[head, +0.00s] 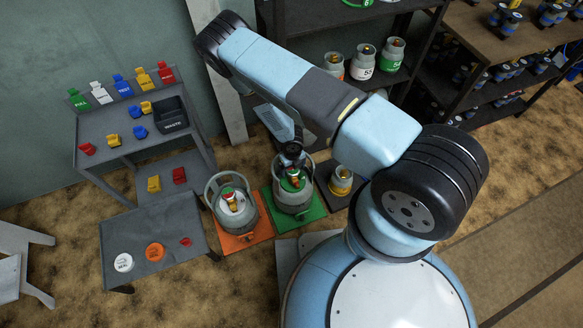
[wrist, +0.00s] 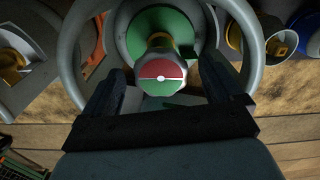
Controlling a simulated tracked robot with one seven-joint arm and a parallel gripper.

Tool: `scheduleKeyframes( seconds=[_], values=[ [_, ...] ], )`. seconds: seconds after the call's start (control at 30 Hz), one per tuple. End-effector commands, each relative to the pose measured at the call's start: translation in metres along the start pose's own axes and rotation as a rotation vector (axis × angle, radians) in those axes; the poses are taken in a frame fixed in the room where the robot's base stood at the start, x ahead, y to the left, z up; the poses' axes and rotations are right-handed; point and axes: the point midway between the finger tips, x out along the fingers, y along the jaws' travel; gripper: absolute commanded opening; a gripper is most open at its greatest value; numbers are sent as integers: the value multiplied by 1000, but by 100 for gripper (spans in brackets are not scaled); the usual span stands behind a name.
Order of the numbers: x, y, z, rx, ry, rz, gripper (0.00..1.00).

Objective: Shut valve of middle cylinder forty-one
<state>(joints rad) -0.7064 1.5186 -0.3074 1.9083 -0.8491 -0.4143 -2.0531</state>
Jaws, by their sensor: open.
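The middle cylinder (head: 293,200) is grey with a round guard ring and stands upright on a green scale (head: 306,220). I cannot read its number. Its valve knob (wrist: 160,70) has a cap that is part red, part green, with a white mark between; a green disc and brass neck show behind it. My gripper (head: 292,158) is above this cylinder. In the wrist view my gripper (wrist: 162,80) is open, with one dark finger on each side of the knob and gaps showing. The cylinder's ring (wrist: 72,60) curves around outside the fingers.
A grey cylinder (head: 232,208) stands left on an orange scale (head: 246,240). A smaller yellow-topped cylinder (head: 341,180) stands right on a dark scale (head: 336,203). A tag cart (head: 135,125) is at left. Shelves with cylinders (head: 391,56) stand behind.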

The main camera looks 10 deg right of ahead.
Motion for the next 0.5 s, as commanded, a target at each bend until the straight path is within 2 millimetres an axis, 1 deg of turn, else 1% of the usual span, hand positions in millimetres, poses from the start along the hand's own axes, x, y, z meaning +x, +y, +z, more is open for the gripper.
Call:
scheduleKeyframes(
  seconds=[0.13,0.5],
  values=[
    [0,0,0,0,0,0,91],
    [0,0,0,0,0,0,56]
  ],
)
